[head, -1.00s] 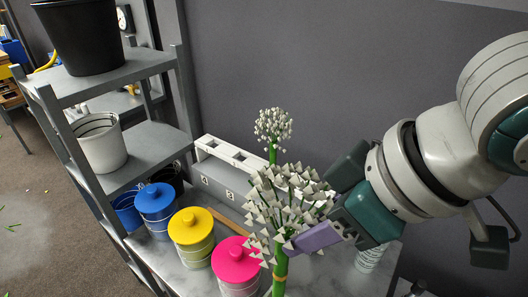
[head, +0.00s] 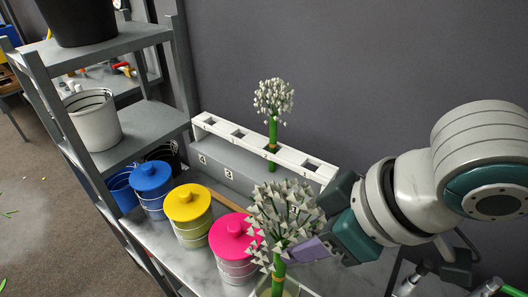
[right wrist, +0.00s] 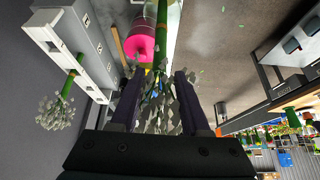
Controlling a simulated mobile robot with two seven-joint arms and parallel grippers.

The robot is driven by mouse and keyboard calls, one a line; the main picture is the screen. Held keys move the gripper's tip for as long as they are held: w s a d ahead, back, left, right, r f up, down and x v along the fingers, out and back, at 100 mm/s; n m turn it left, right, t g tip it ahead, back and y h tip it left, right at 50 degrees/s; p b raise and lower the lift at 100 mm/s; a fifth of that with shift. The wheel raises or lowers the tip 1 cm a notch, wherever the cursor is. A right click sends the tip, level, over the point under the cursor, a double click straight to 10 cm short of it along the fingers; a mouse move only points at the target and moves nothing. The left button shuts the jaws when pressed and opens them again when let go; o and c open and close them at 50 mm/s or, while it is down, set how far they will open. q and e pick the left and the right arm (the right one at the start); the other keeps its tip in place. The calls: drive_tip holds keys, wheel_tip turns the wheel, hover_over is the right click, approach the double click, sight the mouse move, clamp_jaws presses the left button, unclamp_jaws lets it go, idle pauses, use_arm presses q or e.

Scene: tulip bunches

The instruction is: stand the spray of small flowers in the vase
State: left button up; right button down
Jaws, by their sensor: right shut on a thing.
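The spray of small flowers (head: 285,212) has pale grey blossoms on a thick green stem and stands roughly upright in the head view. My right gripper (head: 292,252) is shut on it just below the blossoms. In the right wrist view the spray (right wrist: 158,112) lies between my right gripper's purple fingers (right wrist: 159,73), its stem running to the top edge. A pale vase (head: 291,287) is cut off by the bottom edge of the head view, around or behind the lower stem. I cannot tell whether the stem is inside it. My left gripper is not in view.
A white numbered rack (head: 214,126) along the wall holds another white-flowered bunch (head: 273,100) in one slot. Pink (head: 233,232), yellow (head: 188,204) and blue (head: 151,178) lidded cans stand left of the spray. A grey shelf (head: 150,140) carries pots at the left.

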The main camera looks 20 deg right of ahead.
drive_tip(key=b, duration=0.7)
hover_over(283, 286)
drive_tip(key=s+d, duration=0.2)
wheel_tip(283, 286, down, 12)
drive_tip(key=r, duration=0.1)
drive_tip(key=shift+a+f+b, duration=0.25)
drive_tip(key=shift+f+b, duration=0.5)
drive_tip(key=shift+f, duration=0.45)
drive_tip(key=shift+f+b, duration=0.3)
drive_tip(key=shift+f, duration=0.2)
unclamp_jaws()
